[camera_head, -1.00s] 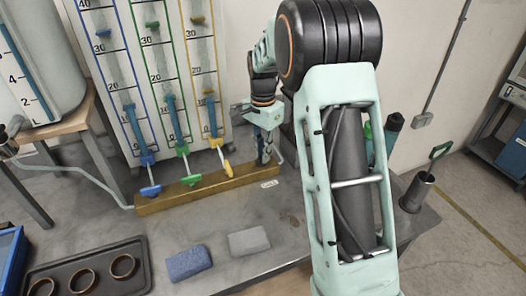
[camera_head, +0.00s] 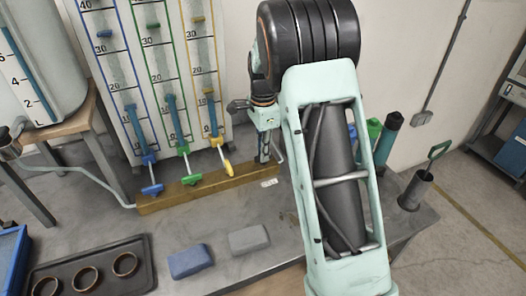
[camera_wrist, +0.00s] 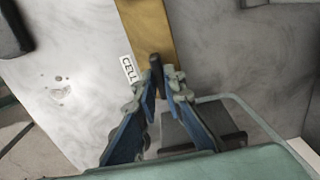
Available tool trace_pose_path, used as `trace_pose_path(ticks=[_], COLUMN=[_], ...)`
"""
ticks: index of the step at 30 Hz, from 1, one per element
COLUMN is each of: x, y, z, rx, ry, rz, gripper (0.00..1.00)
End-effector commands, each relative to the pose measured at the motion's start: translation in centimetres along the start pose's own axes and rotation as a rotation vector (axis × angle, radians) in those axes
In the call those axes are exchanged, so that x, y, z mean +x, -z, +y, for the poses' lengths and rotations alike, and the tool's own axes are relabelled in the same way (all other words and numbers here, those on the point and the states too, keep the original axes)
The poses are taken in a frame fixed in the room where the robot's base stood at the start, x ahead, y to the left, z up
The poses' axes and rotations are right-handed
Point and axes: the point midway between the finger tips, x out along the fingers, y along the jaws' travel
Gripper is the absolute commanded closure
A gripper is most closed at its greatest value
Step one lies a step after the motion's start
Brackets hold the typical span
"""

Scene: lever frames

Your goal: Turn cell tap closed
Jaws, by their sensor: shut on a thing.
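The cell tap has a dark handle (camera_wrist: 156,68), seen in the wrist view standing at the end of the yellow-brown manifold bar (camera_wrist: 147,22), beside a white label reading "CELL" (camera_wrist: 130,70). My gripper (camera_wrist: 158,88) is shut on this handle, one finger on each side. In the head view my gripper (camera_head: 263,150) points down at the right end of the bar (camera_head: 205,187) and hides most of the tap. The label (camera_head: 269,182) lies just in front of it.
Blue (camera_head: 152,188), green (camera_head: 191,178) and yellow (camera_head: 228,168) taps stand along the bar, under graduated tubes. A blue block (camera_head: 189,262), a grey block (camera_head: 248,239) and a tray of rings (camera_head: 60,275) lie in front. Bottles stand behind my arm at right.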

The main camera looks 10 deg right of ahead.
Motion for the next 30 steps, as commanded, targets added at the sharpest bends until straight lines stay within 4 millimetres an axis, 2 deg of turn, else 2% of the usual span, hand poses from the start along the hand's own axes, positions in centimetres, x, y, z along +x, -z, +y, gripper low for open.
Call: trace_pose_path(ticks=[7, 8, 12, 22, 26, 30], x=[-0.1, -0.1, -0.1, -0.3, -1.7, -4.6], y=[0.1, 0.1, 0.1, 0.0, 0.1, 0.1], z=[-0.1, -0.1, -0.1, -0.1, -0.1, -0.1], rx=[0.003, 0.003, 0.002, 0.0, 0.0, 0.0], ry=[0.004, 0.004, 0.003, 0.002, 0.004, 0.006], rz=[0.001, 0.001, 0.001, 0.001, 0.001, 0.002], gripper=[1.0, 0.9, 0.74, 0.73, 0.73, 0.73])
